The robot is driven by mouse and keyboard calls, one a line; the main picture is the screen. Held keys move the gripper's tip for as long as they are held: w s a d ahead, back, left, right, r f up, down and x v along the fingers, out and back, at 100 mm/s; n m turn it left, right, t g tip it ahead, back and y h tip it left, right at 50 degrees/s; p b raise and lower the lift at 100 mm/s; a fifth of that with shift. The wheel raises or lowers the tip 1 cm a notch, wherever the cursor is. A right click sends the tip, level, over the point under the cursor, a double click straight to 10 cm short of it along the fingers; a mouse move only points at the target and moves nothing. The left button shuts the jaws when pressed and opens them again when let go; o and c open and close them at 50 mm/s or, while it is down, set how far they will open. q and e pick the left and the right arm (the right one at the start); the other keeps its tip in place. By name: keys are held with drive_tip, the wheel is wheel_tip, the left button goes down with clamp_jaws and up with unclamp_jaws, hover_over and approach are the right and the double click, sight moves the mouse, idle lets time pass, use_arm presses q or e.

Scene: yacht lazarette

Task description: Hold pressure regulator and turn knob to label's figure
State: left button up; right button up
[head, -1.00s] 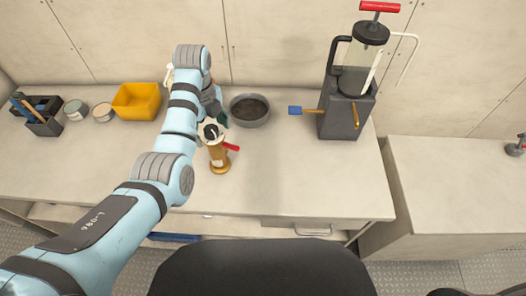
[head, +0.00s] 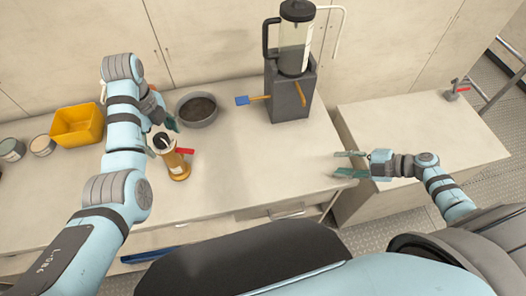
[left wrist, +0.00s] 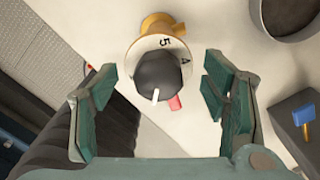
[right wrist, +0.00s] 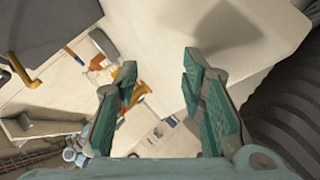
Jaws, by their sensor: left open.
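The pressure regulator (head: 178,164) stands upright on the worktop, with a brass-coloured body and a red part on its right side. In the left wrist view its black knob (left wrist: 161,76) has a white pointer and sits over a white dial (left wrist: 172,45) reading 5 and 4. My left gripper (left wrist: 158,82) is open, its fingers on either side of the knob with gaps visible. My right gripper (head: 345,163) is open and empty near the worktop's right end. I cannot read a target label.
A grey bowl (head: 198,107) stands behind the regulator. A yellow bin (head: 78,126) and cans (head: 42,146) are to the left. The worktop right of the regulator is clear.

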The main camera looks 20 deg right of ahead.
sight(190, 151)
drive_tip(key=w+a+m+y, duration=0.1)
drive_tip(key=a, duration=0.4)
drive_tip(key=w+a+m+y, duration=0.1)
drive_tip(key=a, duration=0.3)
drive_tip(key=w+a+r+m+y, duration=0.1)
drive_tip(key=w+a+m, duration=0.1)
drive_tip(key=a, duration=0.3)
drive_tip(key=shift+a+y, duration=0.3)
use_arm(q)
drive_tip(key=shift+a, duration=0.2)
use_arm(e)
drive_tip(key=w+a+r+m+y, duration=0.1)
drive_tip(key=w+a+r, duration=0.1)
drive_tip(key=a, duration=0.7)
drive_tip(key=w+a+r+m+y, duration=0.1)
drive_tip(key=w+a+r, duration=0.1)
drive_tip(key=a, duration=0.8)
drive_tip(key=w+a+r+m+y, duration=0.2)
drive_tip(key=w+a, duration=0.2)
drive_tip(key=a, duration=0.5)
drive_tip(key=shift+a+r+g, duration=0.2)
drive_tip(key=shift+r+g, duration=0.1)
use_arm(q)
drive_tip(key=shift+d, duration=0.15)
use_arm(e)
drive_tip(key=shift+d, duration=0.15)
drive_tip(key=shift+c, duration=0.6)
clamp_jaws()
